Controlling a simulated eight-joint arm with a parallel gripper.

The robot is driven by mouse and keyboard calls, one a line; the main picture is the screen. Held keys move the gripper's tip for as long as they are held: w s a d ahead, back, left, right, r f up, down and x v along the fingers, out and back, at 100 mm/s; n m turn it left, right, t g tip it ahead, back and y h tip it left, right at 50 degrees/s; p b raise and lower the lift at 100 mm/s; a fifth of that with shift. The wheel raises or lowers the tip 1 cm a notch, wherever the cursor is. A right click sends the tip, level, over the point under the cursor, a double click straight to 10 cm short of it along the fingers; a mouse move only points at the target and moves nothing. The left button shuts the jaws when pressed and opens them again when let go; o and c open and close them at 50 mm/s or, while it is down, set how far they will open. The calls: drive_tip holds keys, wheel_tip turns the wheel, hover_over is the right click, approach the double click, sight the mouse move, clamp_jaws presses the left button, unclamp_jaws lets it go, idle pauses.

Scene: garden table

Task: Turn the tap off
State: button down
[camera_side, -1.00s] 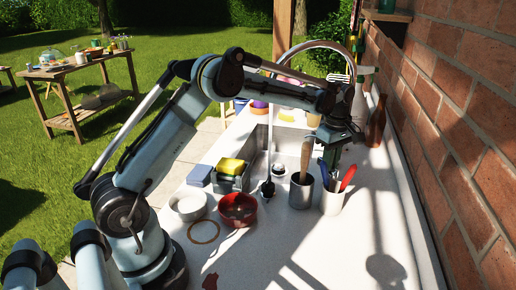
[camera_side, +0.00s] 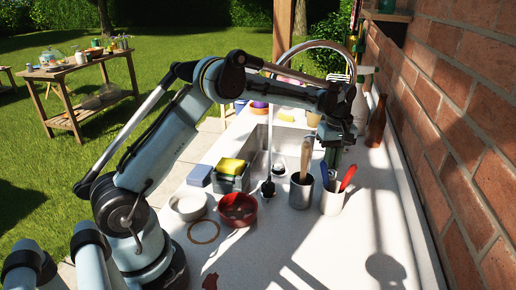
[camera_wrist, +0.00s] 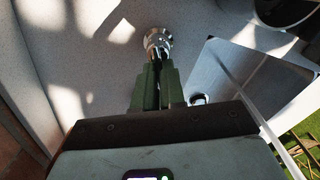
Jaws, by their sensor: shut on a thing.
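The chrome tap (camera_side: 318,43) arches over the sink (camera_side: 258,140) in the side view. A thin pale stream (camera_side: 269,140) runs down from its spout into the sink area. My gripper (camera_side: 333,160) points down behind the utensil cups, near the foot of the tap. In the wrist view, the green fingers of my gripper (camera_wrist: 157,72) are close together, with a narrow dark part between them, which seems to be the tap's handle. A round chrome fitting (camera_wrist: 158,38) lies just beyond the fingertips. The handle is mostly hidden by the fingers.
Grey cups with utensils (camera_side: 301,193) (camera_side: 331,200) stand just in front of my gripper. A red bowl (camera_side: 238,210), a white bowl (camera_side: 189,206) and a sponge (camera_side: 232,166) stand left. A brown bottle (camera_side: 377,122) and the brick wall (camera_side: 470,130) are right. The front counter is mostly clear.

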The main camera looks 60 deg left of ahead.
drive_tip(key=m, duration=0.4)
drive_tip(key=shift+w+d+m, duration=0.1)
drive_tip(key=shift+w+m, duration=0.1)
drive_tip(key=shift+m, duration=0.2)
idle(0.4)
drive_tip(key=c, duration=1.2)
unclamp_jaws()
wheel_tip(320, 180, up, 12)
drive_tip(key=shift+r, duration=0.1)
